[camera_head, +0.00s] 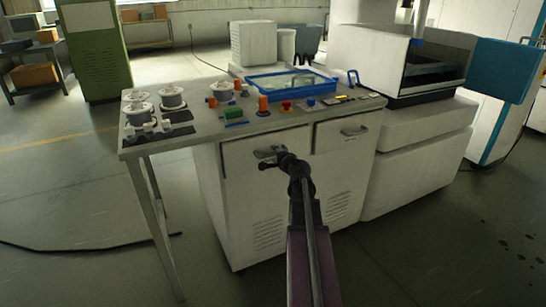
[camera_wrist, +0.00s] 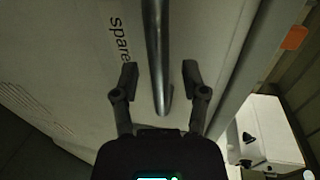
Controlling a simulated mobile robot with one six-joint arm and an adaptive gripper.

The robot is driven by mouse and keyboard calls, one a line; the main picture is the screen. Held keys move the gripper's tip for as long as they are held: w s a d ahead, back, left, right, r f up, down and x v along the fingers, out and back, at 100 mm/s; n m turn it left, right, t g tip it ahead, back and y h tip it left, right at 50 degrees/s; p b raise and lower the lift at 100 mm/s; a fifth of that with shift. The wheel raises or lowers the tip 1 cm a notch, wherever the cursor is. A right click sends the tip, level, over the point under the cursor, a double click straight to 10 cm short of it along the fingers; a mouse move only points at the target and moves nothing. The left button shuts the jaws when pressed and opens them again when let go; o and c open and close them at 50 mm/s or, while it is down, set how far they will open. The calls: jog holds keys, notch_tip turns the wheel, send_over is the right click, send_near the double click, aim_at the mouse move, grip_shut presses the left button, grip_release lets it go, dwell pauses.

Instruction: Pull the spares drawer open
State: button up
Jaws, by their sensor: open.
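The spares drawer (camera_head: 238,155) is the left one of two drawers in the white cabinet under the bench; its front looks flush. In the wrist view its pale front (camera_wrist: 90,60) carries dark lettering reading "spare", the rest hidden. Its metal bar handle (camera_wrist: 157,35) runs down the middle of the wrist view. My gripper (camera_wrist: 160,74) is open, one finger on each side of the bar, with visible gaps to both. In the head view my gripper (camera_head: 272,160) is at the handle and partly hides it.
The right drawer (camera_head: 335,135) has its own handle. The bench top (camera_head: 195,140) holds white spools, a blue-rimmed tray (camera_head: 290,84) and several small coloured parts. A bench leg (camera_head: 160,230) stands at left. A large white machine (camera_head: 415,150) adjoins on the right. The left floor is mostly clear.

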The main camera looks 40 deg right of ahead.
jog(key=shift+w, duration=0.25)
grip_shut()
jog(key=shift+s+a, duration=0.1)
jog(key=shift+a, duration=0.05)
